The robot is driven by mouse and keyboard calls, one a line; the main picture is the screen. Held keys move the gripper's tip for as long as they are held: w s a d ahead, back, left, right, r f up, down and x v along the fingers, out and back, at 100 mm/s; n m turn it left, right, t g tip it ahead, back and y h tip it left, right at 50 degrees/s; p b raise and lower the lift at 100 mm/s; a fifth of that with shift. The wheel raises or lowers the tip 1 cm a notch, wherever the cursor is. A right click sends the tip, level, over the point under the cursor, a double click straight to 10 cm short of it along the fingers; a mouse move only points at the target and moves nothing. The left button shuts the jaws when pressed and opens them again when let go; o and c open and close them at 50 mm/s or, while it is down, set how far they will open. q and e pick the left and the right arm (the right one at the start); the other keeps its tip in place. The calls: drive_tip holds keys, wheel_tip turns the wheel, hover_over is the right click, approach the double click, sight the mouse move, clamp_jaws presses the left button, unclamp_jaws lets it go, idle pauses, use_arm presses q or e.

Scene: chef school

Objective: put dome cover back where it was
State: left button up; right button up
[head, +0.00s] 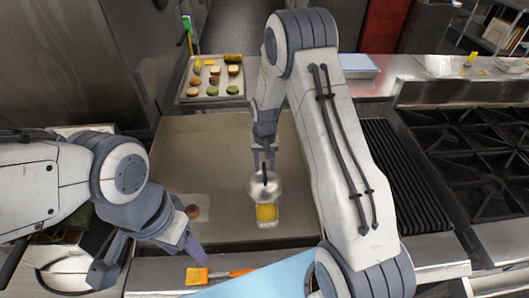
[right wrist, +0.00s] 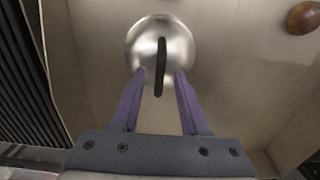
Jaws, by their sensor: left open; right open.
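The dome cover (head: 257,188) is a shiny metal dome with a black handle on top. My right gripper (head: 263,157) reaches down at the dome. In the right wrist view the dome (right wrist: 178,48) lies beyond the open fingers (right wrist: 163,75), with the black handle (right wrist: 161,66) between them, not gripped. My left gripper (head: 190,250) is open and empty at the front left of the counter.
A small brown round item (head: 192,211) lies near my left gripper. A grill (head: 395,165) and stove burners (head: 475,150) are on the right.

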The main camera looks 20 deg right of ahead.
wheel_tip(320, 180, up, 9)
drive_tip(key=b, duration=0.3)
drive_tip(key=s+a+r+n, duration=0.2)
drive_tip(key=s+a+r, duration=0.2)
drive_tip(key=a, duration=0.2)
drive_tip(key=s+a+r+n, duration=0.1)
drive_tip(key=s+a+n, duration=0.1)
drive_tip(key=s, duration=0.6)
drive_tip(key=s+a+r+n, duration=0.2)
drive_tip(key=s+a+n, duration=0.1)
drive_tip(key=s, duration=0.6)
drive_tip(key=s+a+r+n+y, duration=0.1)
drive_tip(key=s+a+r+n, duration=0.1)
drive_tip(key=s, duration=0.6)
drive_tip(key=a+n, duration=0.1)
drive_tip(key=a, duration=0.1)
drive_tip(key=shift+s+a, duration=0.2)
drive_tip(key=shift+a, duration=0.15)
